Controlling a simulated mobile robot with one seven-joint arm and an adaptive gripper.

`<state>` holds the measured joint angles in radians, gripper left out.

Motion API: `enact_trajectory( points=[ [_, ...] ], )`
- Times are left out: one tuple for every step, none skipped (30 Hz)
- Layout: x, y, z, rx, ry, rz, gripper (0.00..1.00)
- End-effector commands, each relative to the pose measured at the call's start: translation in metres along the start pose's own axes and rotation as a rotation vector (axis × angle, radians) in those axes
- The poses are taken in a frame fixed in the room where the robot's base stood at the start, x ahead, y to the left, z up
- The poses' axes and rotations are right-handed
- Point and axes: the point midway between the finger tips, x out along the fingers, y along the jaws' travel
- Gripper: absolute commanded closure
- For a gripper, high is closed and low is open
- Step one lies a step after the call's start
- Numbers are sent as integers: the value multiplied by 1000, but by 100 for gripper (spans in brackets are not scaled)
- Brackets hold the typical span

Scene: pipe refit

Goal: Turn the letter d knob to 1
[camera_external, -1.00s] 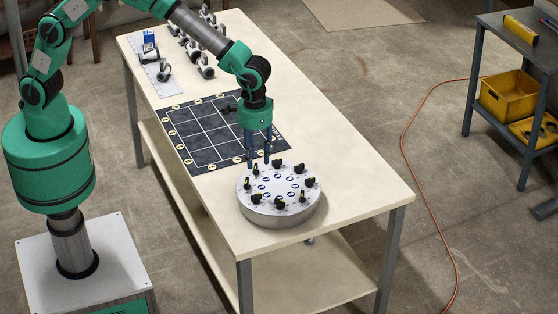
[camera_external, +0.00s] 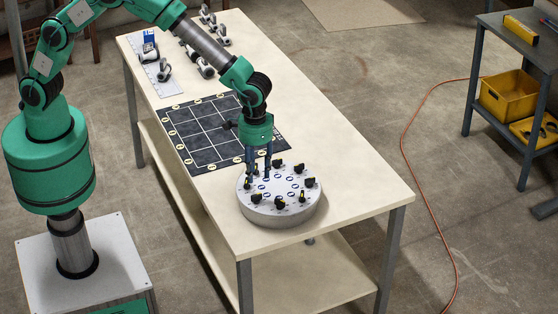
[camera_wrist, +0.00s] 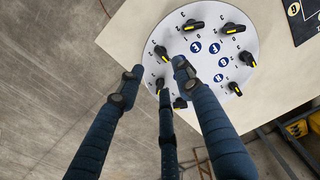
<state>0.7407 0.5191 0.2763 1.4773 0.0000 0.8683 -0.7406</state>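A round, pale grey disc (camera_external: 281,218) lies near the table's front end, with several black knobs around its rim, each with a yellow pointer mark, and blue letter badges inside the ring. My gripper (camera_external: 258,177) points down over the disc's far-left rim. In the wrist view my gripper (camera_wrist: 157,69) has its fingers spread apart, with nothing visibly clamped. One knob (camera_wrist: 161,53) shows just beyond the gap between the fingertips. Another knob (camera_wrist: 159,85) is partly hidden by the middle finger. Contact cannot be told.
A black grid mat (camera_external: 205,135) lies behind the disc on the table (camera_external: 350,185). Several pipe fittings (camera_external: 205,66) stand at the table's far end. The table right of the disc is clear. A side bench with a yellow bin (camera_external: 509,98) stands at the right.

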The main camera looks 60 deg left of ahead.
Motion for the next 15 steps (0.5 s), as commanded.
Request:
enact_trajectory(
  points=[
    [11, -1, 1, 0, -3, -2, 65],
    [16, -1, 1, 0, -3, -2, 65],
    [23, -1, 1, 0, -2, -2, 65],
    [27, 0, 0, 0, -2, -2, 65],
    [32, -1, 1, 0, -2, -2, 65],
    [38, -1, 1, 0, -2, -2, 65],
    [43, -1, 1, 0, -2, -2, 65],
    [48, 0, 0, 0, -2, -2, 65],
    [54, 0, 1, 0, -2, -2, 65],
    [59, -1, 1, 0, -2, -2, 65],
    [62, -1, 1, 0, -2, -2, 65],
    [67, 0, 1, 0, -2, -1, 65],
    [70, 0, 0, 0, -1, -1, 65],
    [74, 0, 0, 0, -1, -1, 65],
    [78, 0, 0, 0, -1, -1, 65]
  ],
)
